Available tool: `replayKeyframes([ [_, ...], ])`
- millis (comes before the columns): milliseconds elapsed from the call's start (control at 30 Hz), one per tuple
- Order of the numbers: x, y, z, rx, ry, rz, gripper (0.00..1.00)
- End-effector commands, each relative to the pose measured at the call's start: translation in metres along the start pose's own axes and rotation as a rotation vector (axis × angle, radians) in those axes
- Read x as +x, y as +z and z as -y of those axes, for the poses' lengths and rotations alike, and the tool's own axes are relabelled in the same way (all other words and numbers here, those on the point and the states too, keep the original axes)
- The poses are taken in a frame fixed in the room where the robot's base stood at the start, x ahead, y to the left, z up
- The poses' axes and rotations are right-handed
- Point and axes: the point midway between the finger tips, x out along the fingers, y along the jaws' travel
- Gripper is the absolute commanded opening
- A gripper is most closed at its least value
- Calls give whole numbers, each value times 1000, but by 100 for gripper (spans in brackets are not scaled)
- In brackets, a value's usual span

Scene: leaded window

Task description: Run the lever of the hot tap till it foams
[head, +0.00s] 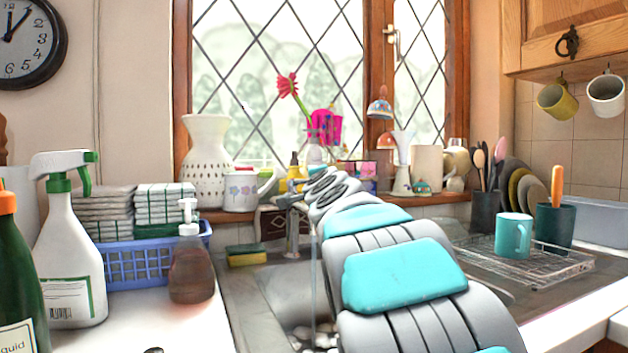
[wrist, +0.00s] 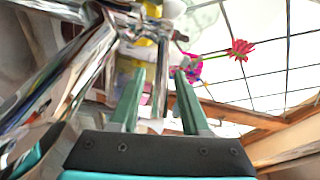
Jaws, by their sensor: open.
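The chrome tap (head: 292,228) stands behind the sink, partly hidden by my arm. A thin clear stream (head: 314,275) falls into the sink (head: 285,290), where whitish lumps, perhaps foam, show low down. In the wrist view, the chrome tap body (wrist: 62,72) fills the left side and reaches the top. My gripper (wrist: 160,72) is open, its two green fingers pointing at the tap. A narrow bright bar, perhaps the lever, shows between the fingers; I cannot tell whether they touch it. In the head view my gripper is hidden or too small to make out.
A sponge (head: 246,256) and a soap bottle (head: 191,262) stand left of the sink. A spray bottle (head: 70,250) and a blue basket (head: 150,262) are farther left. A wire rack (head: 560,268) with a teal mug (head: 513,236) stands right. Pots and a vase (head: 207,165) crowd the sill.

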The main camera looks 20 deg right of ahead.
Motion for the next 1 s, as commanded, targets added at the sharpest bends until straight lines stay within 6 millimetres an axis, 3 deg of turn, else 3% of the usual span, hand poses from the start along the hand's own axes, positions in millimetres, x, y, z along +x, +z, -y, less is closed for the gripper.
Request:
replayKeyframes([
  [267, -18, 1, -1, 0, -1, 1, 46],
  [700, -72, 1, 1, 0, -2, 1, 46],
  [1000, -78, 0, 0, 0, -1, 0, 46],
])
